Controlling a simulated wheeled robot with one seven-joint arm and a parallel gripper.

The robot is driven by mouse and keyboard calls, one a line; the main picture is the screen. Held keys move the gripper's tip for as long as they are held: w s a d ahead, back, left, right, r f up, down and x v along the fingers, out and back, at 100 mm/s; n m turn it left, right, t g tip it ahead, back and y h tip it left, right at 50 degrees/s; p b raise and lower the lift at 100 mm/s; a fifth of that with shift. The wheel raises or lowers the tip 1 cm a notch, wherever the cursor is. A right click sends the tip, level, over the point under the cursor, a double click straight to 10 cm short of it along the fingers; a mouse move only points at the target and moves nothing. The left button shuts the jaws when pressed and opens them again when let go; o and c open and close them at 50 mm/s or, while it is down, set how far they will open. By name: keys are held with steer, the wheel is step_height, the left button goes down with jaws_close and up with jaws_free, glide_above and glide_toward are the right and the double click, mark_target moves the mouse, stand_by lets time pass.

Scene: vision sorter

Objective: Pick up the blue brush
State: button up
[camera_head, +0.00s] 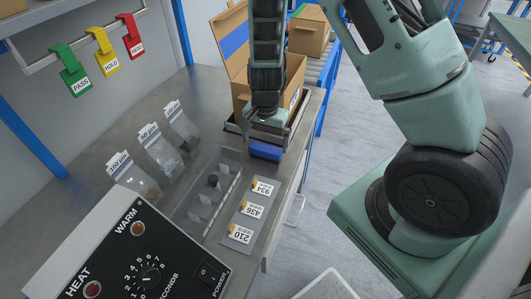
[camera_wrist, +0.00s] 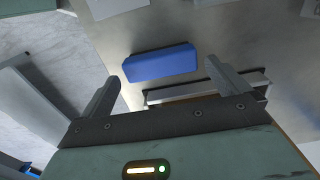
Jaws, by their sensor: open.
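The blue brush (camera_head: 265,151) looks like a plain blue block and lies flat on the grey metal bench (camera_head: 215,95), near its right edge. In the wrist view the blue brush (camera_wrist: 161,63) lies crosswise just beyond the gap between my fingers. No bristles show. My gripper (camera_head: 268,133) hangs pointing down just above and behind the brush. In the wrist view my gripper (camera_wrist: 160,85) has its two fingers wide apart with nothing between them. The fingers appear apart from the brush.
An open cardboard box (camera_head: 295,80) stands in a tray right behind my gripper. A label strip (camera_head: 252,212) and a clear divided tray (camera_head: 208,195) lie in front. Several labelled bags (camera_head: 160,150) stand left. A control box (camera_head: 135,250) fills the front left.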

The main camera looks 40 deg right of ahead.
mark_target(265, 147)
step_height(265, 147, down, 4)
steer(key=shift+f, duration=0.1)
steer(key=c, duration=0.7)
step_height(265, 147, up, 10)
steer(key=shift+r+p, duration=0.1)
steer(key=shift+p, duration=0.4)
steer(key=shift+o, duration=0.4)
